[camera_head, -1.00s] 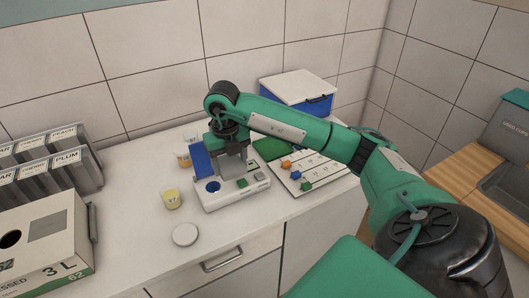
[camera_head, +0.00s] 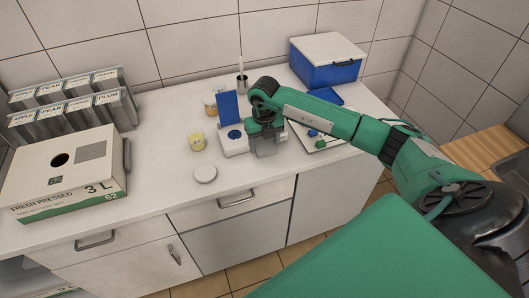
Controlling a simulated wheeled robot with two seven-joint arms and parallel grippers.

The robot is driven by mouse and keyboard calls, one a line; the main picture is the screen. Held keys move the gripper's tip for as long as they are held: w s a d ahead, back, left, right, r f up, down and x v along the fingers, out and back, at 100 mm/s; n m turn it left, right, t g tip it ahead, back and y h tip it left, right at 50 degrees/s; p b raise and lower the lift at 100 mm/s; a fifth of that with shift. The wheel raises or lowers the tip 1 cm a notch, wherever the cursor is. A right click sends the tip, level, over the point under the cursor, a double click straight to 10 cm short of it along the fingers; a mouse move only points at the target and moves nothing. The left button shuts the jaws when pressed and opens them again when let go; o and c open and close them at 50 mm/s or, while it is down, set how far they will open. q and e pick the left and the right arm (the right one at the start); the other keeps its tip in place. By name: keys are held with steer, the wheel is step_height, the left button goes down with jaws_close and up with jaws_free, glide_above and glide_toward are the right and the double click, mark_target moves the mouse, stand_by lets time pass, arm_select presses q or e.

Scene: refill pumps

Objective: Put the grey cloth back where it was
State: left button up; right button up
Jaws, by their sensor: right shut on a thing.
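My right gripper (camera_head: 268,150) points down over the right part of a white device (camera_head: 232,148) on the counter. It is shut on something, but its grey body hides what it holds. I cannot make out a grey cloth anywhere in this view. My left gripper is not in view.
A yellow cup (camera_head: 197,140), a white round lid (camera_head: 205,174), a blue upright panel (camera_head: 228,108) and a pot with a white stick (camera_head: 243,84) stand nearby. A blue box (camera_head: 325,72) is behind, a juice carton (camera_head: 75,180) left. The counter between carton and lid is clear.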

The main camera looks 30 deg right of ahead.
mark_target(264, 163)
step_height(264, 163, down, 2)
steer(key=shift+f, duration=0.1)
step_height(264, 163, down, 4)
steer(key=shift+r+p, duration=0.2)
steer(key=shift+p, duration=0.5)
steer(key=shift+f, duration=0.4)
steer(key=shift+w, duration=0.1)
steer(key=shift+f, duration=0.1)
steer(key=shift+f, duration=0.15)
steer(key=o, duration=1)
